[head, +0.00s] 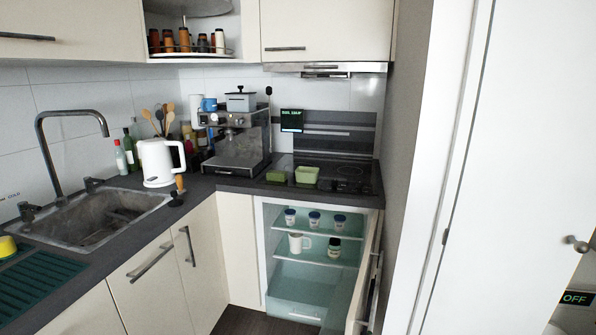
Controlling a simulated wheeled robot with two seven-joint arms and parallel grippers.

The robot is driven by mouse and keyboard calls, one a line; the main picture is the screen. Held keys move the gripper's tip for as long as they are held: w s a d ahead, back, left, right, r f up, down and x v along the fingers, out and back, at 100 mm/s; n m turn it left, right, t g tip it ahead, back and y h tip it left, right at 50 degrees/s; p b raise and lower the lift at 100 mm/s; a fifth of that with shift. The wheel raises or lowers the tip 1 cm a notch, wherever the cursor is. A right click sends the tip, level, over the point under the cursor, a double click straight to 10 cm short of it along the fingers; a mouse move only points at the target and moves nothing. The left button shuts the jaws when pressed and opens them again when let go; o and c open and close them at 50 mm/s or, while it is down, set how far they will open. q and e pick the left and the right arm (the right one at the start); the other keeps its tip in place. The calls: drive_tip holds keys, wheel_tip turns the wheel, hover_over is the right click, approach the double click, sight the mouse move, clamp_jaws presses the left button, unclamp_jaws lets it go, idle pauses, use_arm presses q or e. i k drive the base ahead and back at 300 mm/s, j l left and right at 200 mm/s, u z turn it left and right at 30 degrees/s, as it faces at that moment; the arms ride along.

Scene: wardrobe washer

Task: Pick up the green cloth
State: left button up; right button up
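I cannot make out a thing that is clearly a green cloth in the head view. A small dark green block-like item (276,176) lies on the counter left of the hob; it is too small to tell what it is made of. A light green open container (306,174) stands beside it on its right. Neither of my grippers is in view.
An open fridge (268,240) under the counter holds cups and jars; its door (368,280) stands out to the right. A sink (95,218), white kettle (158,162) and coffee machine (238,145) line the counter. A white door (510,170) fills the right side.

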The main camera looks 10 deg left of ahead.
sight(271, 175)
drive_tip(key=i+j+z, duration=0.2)
drive_tip(key=i+j, duration=0.15)
drive_tip(key=i+j+z, duration=0.2)
drive_tip(key=i+j, duration=0.15)
drive_tip(key=i+j+z, duration=0.2)
drive_tip(key=j, duration=0.3)
drive_tip(key=i+j+z, duration=0.2)
drive_tip(key=i+j, duration=0.15)
drive_tip(key=j, duration=0.15)
